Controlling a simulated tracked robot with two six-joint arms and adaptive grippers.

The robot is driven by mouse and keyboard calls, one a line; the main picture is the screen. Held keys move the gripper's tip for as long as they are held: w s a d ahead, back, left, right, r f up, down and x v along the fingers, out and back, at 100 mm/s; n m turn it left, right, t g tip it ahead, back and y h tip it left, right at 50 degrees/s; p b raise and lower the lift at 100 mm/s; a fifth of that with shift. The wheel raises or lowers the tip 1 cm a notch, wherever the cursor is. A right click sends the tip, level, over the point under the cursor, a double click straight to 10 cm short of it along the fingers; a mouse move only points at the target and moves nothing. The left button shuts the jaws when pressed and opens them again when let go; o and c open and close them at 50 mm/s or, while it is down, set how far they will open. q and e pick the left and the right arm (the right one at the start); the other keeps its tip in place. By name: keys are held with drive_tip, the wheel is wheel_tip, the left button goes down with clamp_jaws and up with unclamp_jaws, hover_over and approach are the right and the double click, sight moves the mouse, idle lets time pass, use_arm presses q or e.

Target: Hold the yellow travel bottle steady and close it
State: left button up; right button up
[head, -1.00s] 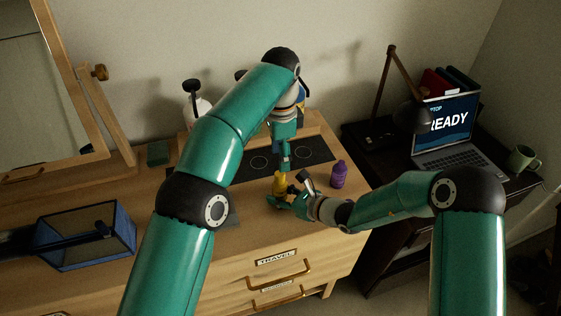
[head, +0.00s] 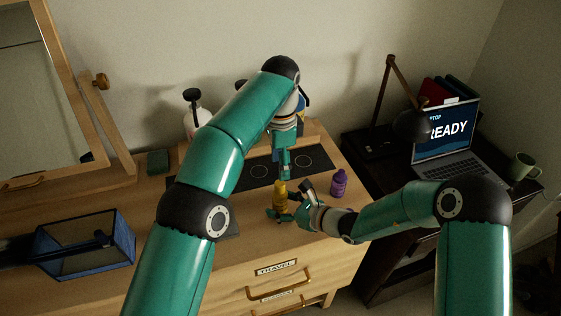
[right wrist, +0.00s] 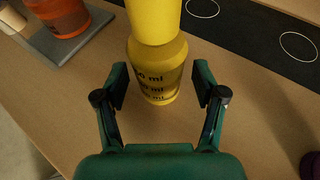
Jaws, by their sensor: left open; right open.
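The yellow travel bottle (head: 281,200) stands upright near the front of the dresser top. In the right wrist view its see-through body (right wrist: 160,78) carries volume marks. A brighter, opaque yellow cap (right wrist: 156,18) shows above it; whether it is seated is unclear. My right gripper (right wrist: 160,88) is open, one finger on each side of the body with visible gaps. In the head view, my right gripper (head: 280,216) is low at the bottle's front. My left gripper (head: 285,172) is open just above or behind the bottle's top; its fingertips are partly hard to make out.
A purple bottle (head: 338,184) stands to the right. An orange bottle (right wrist: 58,18) on a grey mat shows left in the right wrist view. A dark panel with circles (head: 312,160) lies behind. A blue-edged bin (head: 88,245) is at the left.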

drive_tip(key=v, duration=1.1)
drive_tip(key=shift+f, duration=0.1)
drive_tip(key=shift+s+d, duration=0.1)
drive_tip(key=shift+s, duration=0.1)
